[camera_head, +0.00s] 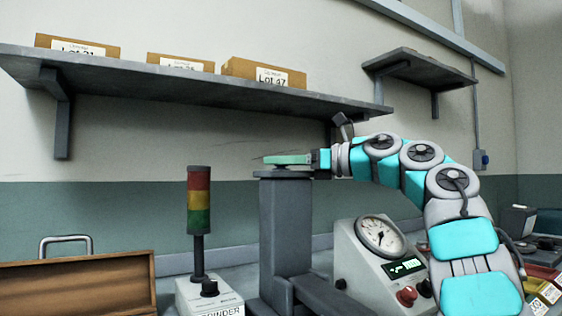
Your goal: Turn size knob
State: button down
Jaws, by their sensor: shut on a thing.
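A dark grey column (285,225) stands on the bench in the middle of the view. A thin dark round piece (281,173), which looks like the size knob, sits on top of it and is mostly hidden by my gripper. My gripper (285,160) reaches in from the right, its teal fingers level over the column top. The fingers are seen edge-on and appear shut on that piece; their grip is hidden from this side.
A sloped grey box with a dial gauge (380,237) and a red knob (407,296) stands right of the column. A signal light (199,200) on a box with a black knob (209,288) stands left. A wooden case (75,285) is at far left. A shelf (180,92) hangs above.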

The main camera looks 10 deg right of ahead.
jog(key=c, duration=0.5)
grip_release()
jog(key=b+v, duration=0.1)
jog(key=v, duration=0.7)
